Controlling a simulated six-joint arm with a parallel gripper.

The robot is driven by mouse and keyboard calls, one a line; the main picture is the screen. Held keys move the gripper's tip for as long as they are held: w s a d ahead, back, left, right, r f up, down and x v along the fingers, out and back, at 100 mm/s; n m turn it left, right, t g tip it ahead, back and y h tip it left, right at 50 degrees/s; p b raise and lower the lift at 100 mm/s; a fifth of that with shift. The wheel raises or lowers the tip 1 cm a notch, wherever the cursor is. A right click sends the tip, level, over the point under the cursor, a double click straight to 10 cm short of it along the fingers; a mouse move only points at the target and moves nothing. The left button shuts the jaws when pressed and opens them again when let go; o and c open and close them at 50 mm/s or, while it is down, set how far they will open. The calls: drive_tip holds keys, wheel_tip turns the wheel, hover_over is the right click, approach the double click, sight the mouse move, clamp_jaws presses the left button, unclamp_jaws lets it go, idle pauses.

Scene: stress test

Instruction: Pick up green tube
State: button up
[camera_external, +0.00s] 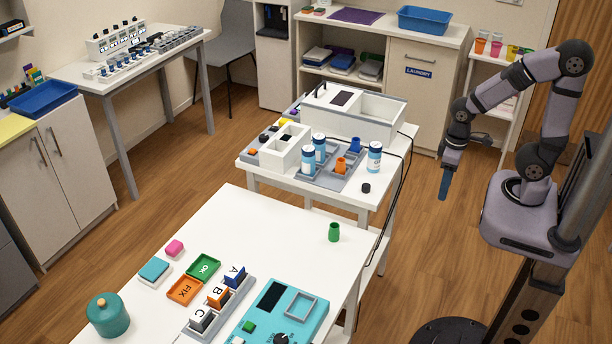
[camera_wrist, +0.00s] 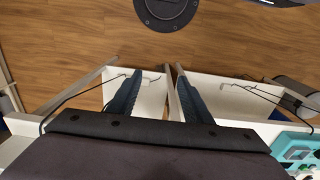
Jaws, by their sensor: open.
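The green tube (camera_external: 334,232) stands upright on the white front table (camera_external: 262,215), near its right edge. It is small and dark green. My gripper (camera_external: 443,188) hangs in the air to the right of the tables, well apart from the tube, with its blue fingers pointing down. In the wrist view my gripper (camera_wrist: 157,88) shows its two blue fingers spread apart with nothing between them. I do not make out the green tube in the wrist view.
A teal device (camera_external: 280,318), a green OK tray (camera_external: 203,267), an orange FIX tray (camera_external: 186,290) and lettered blocks (camera_external: 217,296) occupy the front table. The rear table holds bottles (camera_external: 374,157) and an orange tube (camera_external: 341,165). Black cables (camera_external: 401,190) hang along its right side.

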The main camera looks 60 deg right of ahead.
wheel_tip(320, 180, up, 5)
drive_tip(key=w+f+n+h+b, duration=0.35)
drive_tip(key=w+n+h, duration=0.55)
drive_tip(key=n, duration=0.5)
drive_tip(key=w+a+r+n+t+h+b, duration=0.2)
drive_tip(key=w+a+r+n+t, duration=0.1)
drive_tip(key=w+a+n+t, duration=0.95)
drive_tip(key=s+a+n+t+y+b, duration=0.1)
drive_tip(key=a+n+t+y, duration=0.1)
drive_tip(key=a, duration=0.5)
drive_tip(key=s+a+n+t+y, duration=0.1)
drive_tip(key=a+n+t, duration=0.15)
drive_tip(key=a, duration=0.45)
drive_tip(key=g, duration=0.1)
approach(338, 229)
drive_tip(key=w, duration=0.1)
drive_tip(key=w+d, duration=0.1)
drive_tip(key=w+r, duration=0.1)
drive_tip(key=w, duration=0.1)
drive_tip(key=shift+d+r, duration=0.1)
drive_tip(key=shift+d, duration=0.2)
drive_tip(key=shift+f, duration=0.55)
drive_tip(key=shift+p+x, duration=0.5)
drive_tip(key=shift+x, duration=1.05)
drive_tip(key=shift+p+x, duration=0.75)
drive_tip(key=shift+x, duration=1.35)
drive_tip(key=shift+d, duration=0.1)
